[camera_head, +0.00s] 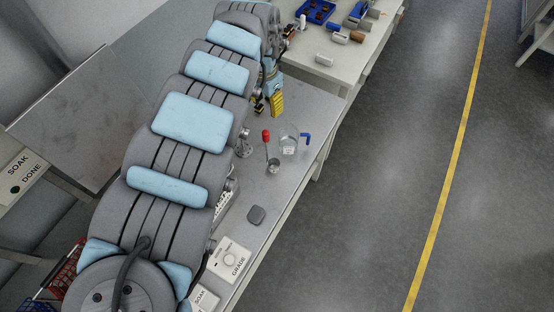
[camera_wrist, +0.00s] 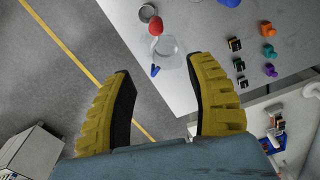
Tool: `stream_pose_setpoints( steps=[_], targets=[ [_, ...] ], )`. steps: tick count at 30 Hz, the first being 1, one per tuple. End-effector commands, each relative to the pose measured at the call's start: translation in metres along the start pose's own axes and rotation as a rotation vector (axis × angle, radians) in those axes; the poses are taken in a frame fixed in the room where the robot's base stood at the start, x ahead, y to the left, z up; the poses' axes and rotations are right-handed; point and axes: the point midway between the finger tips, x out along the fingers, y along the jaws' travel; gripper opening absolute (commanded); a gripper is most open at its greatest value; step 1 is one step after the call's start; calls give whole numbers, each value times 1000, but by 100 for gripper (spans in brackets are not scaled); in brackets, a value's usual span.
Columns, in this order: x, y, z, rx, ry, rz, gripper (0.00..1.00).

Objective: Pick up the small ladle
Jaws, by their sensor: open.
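The small ladle, with a red handle (camera_head: 266,136) and a small metal cup (camera_head: 273,166), is on the grey worktop right of my arm in the head view. In the wrist view its red handle end (camera_wrist: 156,27) and metal cup (camera_wrist: 147,11) show at the top, beyond my fingers. My gripper (camera_wrist: 159,66) has two yellow, black-lined fingers spread wide with nothing between them. In the head view my gripper (camera_head: 269,104) is above the worktop, farther back than the ladle and apart from it. My arm hides part of the worktop.
A clear glass beaker (camera_head: 288,143) stands close right of the ladle, with a blue part (camera_head: 306,136) beside it. A dark grey block (camera_head: 256,214) and a GRADE panel (camera_head: 229,261) lie nearer.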

Motion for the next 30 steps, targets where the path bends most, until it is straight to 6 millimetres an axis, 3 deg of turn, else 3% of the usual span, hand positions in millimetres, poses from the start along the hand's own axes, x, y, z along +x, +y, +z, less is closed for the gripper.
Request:
stream_pose_setpoints(
  steps=[3, 8, 19, 30],
  targets=[
    [1, 0, 12, 3, -37, 3, 56],
    [12, 2, 15, 2, -47, 8, 56],
    [51, 2, 15, 2, -42, 5, 56],
    [102, 3, 17, 2, -42, 9, 56]
  ],
)
